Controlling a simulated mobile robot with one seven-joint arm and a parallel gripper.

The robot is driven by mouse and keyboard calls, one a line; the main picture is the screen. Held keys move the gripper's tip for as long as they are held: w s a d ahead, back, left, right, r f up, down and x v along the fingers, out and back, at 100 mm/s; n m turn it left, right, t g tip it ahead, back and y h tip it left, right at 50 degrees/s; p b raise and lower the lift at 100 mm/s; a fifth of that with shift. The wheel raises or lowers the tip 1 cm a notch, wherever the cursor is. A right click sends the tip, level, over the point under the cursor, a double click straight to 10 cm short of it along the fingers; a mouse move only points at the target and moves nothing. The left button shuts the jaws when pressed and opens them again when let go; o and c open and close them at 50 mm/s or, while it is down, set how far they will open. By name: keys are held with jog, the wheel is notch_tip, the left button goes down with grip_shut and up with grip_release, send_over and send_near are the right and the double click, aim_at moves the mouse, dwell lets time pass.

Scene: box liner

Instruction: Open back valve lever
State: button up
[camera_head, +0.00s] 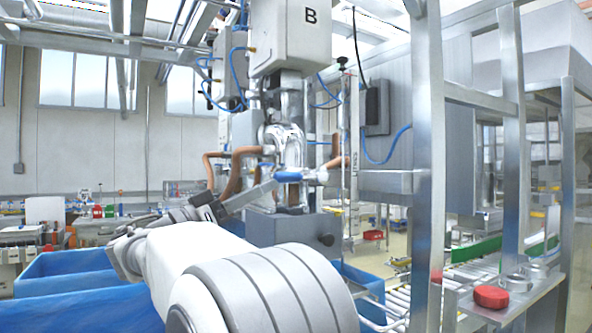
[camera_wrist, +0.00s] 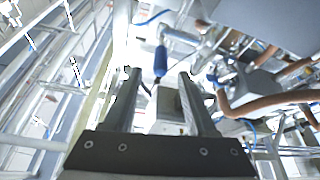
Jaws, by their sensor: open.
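The valve lever with a blue grip (camera_head: 289,177) sits on the machine's metal valve body, below the box marked B. In the wrist view the blue grip (camera_wrist: 160,62) hangs between the lines of my two fingers, near their tips. My gripper (camera_head: 268,187) reaches from the left toward this lever, its fingertips close to the blue grip. In the wrist view my gripper (camera_wrist: 159,76) has its two fingers apart with nothing held. I cannot tell whether the fingers touch the grip. Whether this is the back lever is not clear.
Brown hoses (camera_head: 233,172) curve beside the valve; one hose (camera_wrist: 265,103) runs close to my right finger in the wrist view. A grey block (camera_head: 290,229) lies below. Blue bins (camera_head: 75,285) stand at lower left. A metal frame post (camera_head: 428,160) and red button (camera_head: 490,297) are right.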

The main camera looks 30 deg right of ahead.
aim_at(294, 176)
jog(key=p+x, duration=0.1)
jog(key=x, duration=0.8)
jog(key=shift+d+r, duration=0.15)
jog(key=shift+d, duration=0.25)
jog(key=shift+w, duration=0.1)
jog(key=shift+c, duration=0.2)
grip_shut()
dwell(0.6)
